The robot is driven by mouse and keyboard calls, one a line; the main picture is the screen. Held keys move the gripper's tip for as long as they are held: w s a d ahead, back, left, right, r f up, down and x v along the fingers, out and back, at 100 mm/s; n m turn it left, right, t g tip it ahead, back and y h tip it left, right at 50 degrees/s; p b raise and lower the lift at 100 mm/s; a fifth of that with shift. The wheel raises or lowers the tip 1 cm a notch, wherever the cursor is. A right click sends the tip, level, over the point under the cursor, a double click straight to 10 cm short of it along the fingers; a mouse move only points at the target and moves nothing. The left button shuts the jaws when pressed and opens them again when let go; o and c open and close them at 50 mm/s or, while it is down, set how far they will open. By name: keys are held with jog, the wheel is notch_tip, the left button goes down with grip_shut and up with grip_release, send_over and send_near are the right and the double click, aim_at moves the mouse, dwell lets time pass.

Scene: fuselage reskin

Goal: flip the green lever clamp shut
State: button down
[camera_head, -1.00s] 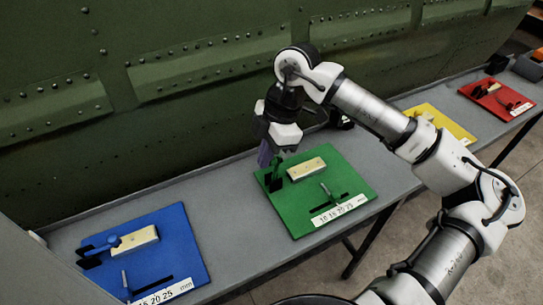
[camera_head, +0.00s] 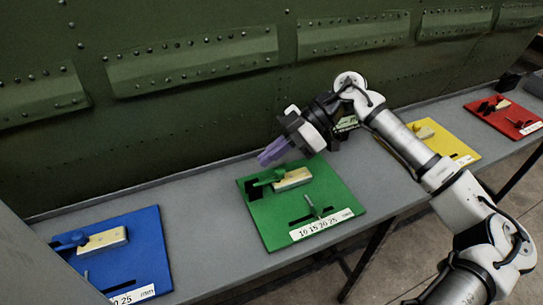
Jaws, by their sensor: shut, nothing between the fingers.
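The green board (camera_head: 340,196) lies on the grey bench. On it, the green lever clamp (camera_head: 268,178) stands at the left end of a pale block (camera_head: 293,180). Its green handle lies low, pointing right toward the block; whether it touches the block is too small to tell. My gripper (camera_head: 268,156) with purple fingers is just above and behind the clamp, tilted down to the left. Its fingers are together and empty, and appear apart from the handle.
A blue board (camera_head: 146,240) with its own clamp lies at the left. A yellow board (camera_head: 452,146) and a red board (camera_head: 513,118) lie to the right. The green riveted fuselage panel (camera_head: 200,110) rises close behind the bench (camera_head: 205,215). A small post stands on the green board's front.

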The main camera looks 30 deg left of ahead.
jog(key=shift+x, duration=0.8)
jog(key=shift+r, duration=0.15)
jog(key=shift+r, duration=0.1)
jog(key=w+f+v, duration=0.1)
jog(key=v, duration=0.8)
jog(key=shift+d+f+b, duration=0.35)
